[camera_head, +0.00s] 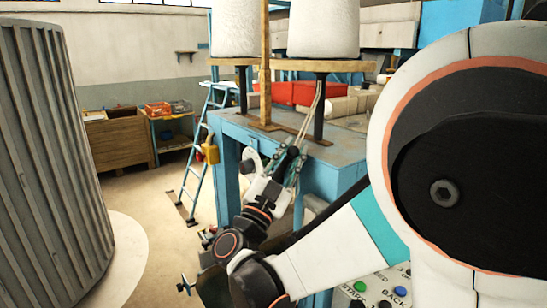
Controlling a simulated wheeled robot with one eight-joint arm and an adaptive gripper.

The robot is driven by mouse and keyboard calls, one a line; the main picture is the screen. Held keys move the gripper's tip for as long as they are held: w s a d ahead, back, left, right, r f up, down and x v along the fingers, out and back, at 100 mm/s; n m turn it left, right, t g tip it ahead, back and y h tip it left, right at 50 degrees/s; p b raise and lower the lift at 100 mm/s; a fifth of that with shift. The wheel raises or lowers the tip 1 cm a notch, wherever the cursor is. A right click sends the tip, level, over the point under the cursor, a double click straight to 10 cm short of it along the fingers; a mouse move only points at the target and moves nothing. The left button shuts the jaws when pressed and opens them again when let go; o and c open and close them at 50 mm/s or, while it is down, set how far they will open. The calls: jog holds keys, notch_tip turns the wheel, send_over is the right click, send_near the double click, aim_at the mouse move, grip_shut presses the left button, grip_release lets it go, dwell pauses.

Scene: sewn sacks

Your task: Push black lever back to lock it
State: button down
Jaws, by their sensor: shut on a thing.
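My gripper (290,162) is in front of the blue workbench (340,172), just below its top edge. My arm reaches up to it from the lower right. The fingers are closed on a small dark part, which appears to be the black lever. The fingers hide most of it, so its tilt and whether it is locked cannot be told. A pale curved part (251,158) sits just left of the gripper at the bench front.
White thread cones (322,28) stand on a wooden shelf above the bench. A blue ladder (195,150) leans at its left. A ribbed grey cylinder (45,170) fills the far left. A button panel (375,288) is at lower right. Floor between cylinder and bench is open.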

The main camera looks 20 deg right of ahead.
jog(key=shift+s+f+h, duration=0.1)
jog(key=shift+f+h, duration=0.1)
jog(key=shift+h, duration=0.1)
jog(key=c, duration=1.5)
grip_release()
jog(key=v, duration=1.2)
jog(key=shift+r, duration=0.15)
